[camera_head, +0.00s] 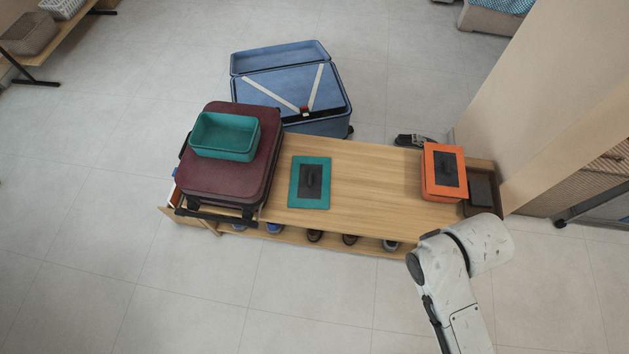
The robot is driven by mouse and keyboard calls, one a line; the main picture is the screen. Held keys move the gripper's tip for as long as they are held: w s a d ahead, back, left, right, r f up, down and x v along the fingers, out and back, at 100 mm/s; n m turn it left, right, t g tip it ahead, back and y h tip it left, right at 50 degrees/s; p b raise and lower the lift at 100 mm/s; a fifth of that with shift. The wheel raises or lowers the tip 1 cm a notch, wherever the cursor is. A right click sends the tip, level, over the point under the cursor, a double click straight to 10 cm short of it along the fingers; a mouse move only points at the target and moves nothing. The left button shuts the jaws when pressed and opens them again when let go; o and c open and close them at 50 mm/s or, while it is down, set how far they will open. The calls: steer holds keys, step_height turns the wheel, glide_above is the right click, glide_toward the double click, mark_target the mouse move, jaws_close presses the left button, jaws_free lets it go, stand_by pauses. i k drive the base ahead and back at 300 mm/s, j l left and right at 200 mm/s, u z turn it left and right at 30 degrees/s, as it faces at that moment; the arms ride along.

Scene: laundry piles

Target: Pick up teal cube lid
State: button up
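The teal cube lid (296,188) lies flat on the wooden bench top, a teal rectangle with a dark centre panel and a dark raised handle. Nothing covers it. An open, empty-looking teal box (222,137) sits on the maroon suitcase to the left of the lid. My arm shows at the lower right, in front of the bench and apart from the lid. My gripper itself is not visible.
The wooden bench (374,190) is clear between the lid and the orange lidded box (433,188). The maroon suitcase (220,178) covers its left end. An open blue suitcase (292,86) stands behind. Several shoes sit beneath. A beige wall (553,95) rises at right.

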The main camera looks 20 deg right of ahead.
mark_target(311, 176)
steer(key=i+l+u, duration=0.25)
steer(key=i+l, duration=0.25)
steer(key=i+l+u, duration=0.25)
steer(key=i+l, duration=0.25)
steer(key=l, duration=0.1)
